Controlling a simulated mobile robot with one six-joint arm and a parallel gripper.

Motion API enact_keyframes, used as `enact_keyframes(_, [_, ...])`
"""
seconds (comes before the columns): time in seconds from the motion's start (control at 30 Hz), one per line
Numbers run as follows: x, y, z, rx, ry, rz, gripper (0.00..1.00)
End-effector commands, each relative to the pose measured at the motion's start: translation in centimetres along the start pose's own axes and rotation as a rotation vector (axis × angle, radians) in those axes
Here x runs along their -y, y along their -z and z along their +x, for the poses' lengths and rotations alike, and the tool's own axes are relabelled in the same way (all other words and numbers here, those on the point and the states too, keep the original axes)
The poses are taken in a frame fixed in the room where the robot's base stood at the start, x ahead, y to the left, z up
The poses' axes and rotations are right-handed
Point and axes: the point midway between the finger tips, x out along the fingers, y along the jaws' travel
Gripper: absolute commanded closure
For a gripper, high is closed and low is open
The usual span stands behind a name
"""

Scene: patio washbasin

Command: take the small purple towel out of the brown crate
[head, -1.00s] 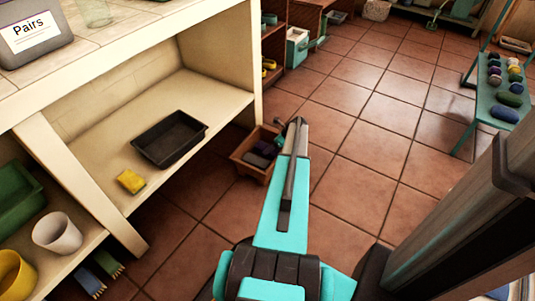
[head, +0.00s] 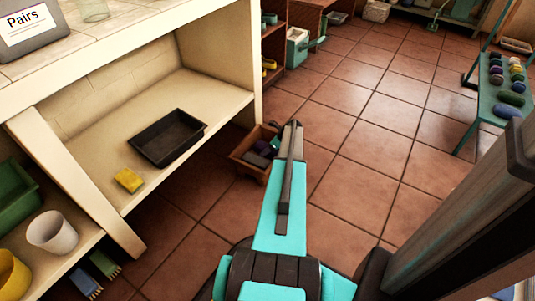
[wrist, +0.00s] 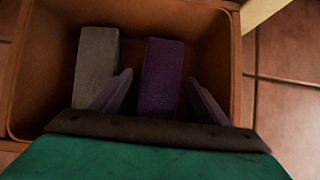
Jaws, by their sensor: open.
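The brown crate (head: 248,171) stands on the tiled floor beside the pale shelf unit; its rim also shows in the wrist view (wrist: 236,60). Inside it, the small purple towel (wrist: 161,75) lies to the right of a grey towel (wrist: 96,62) in the wrist view. In the head view the purple towel (head: 263,146) is small and partly blocked by my arm. My gripper (wrist: 160,78) is open, with one finger on each side of the purple towel. The left finger sits between the purple and grey towels. I cannot tell whether the fingers touch the purple towel.
The crate walls surround my fingers closely. The shelf unit's end (head: 256,60) rises just left of the crate. A black tray (head: 168,137) and yellow sponge (head: 128,180) lie on the shelf. Open tiled floor lies to the right, before a teal rack (head: 480,105).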

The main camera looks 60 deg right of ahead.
Motion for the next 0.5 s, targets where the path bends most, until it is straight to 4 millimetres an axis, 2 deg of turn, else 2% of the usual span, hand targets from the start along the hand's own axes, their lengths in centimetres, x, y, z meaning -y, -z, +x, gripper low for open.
enact_keyframes(0.03, [0.02, 0.13, 0.94, 0.000, -0.001, 0.000, 0.31])
enact_keyframes(0.13, [0.01, 0.09, 1.52, 0.000, -0.001, 0.001, 0.31])
enact_keyframes(0.5, [-0.02, 0.02, 1.60, 0.000, 0.000, 0.001, 0.31])
